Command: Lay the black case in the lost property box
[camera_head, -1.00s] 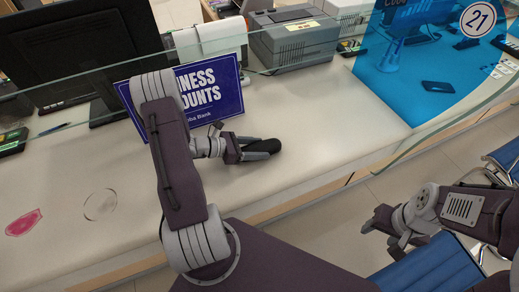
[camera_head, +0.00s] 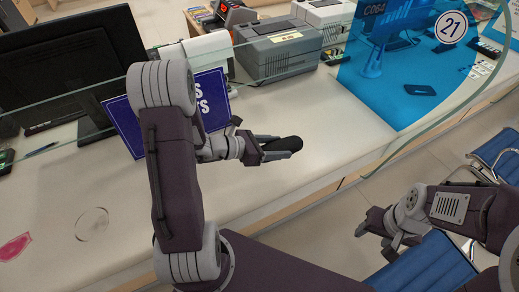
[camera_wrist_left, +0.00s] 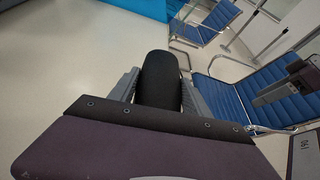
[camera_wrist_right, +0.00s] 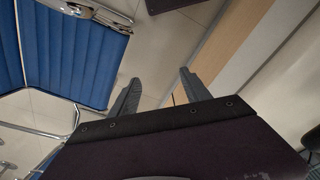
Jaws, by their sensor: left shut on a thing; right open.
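The black case (camera_head: 284,144) is a dark rounded piece held in my left gripper (camera_head: 282,151), above the white counter in the head view. In the left wrist view the black case (camera_wrist_left: 159,80) stands between the two fingers, which press on its sides. My right gripper (camera_head: 377,229) is open and empty, out past the counter's front edge, near blue seats. In the right wrist view its fingers (camera_wrist_right: 160,95) are apart with nothing between them. I cannot make out a lost property box in these views.
A glass screen edge (camera_head: 420,125) curves over the counter (camera_head: 250,190). A blue sign (camera_head: 125,125) stands behind my left arm. A monitor (camera_head: 70,65) and a grey printer (camera_head: 278,52) stand farther back. Blue seats (camera_head: 430,262) are at the lower right. The counter's front middle is clear.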

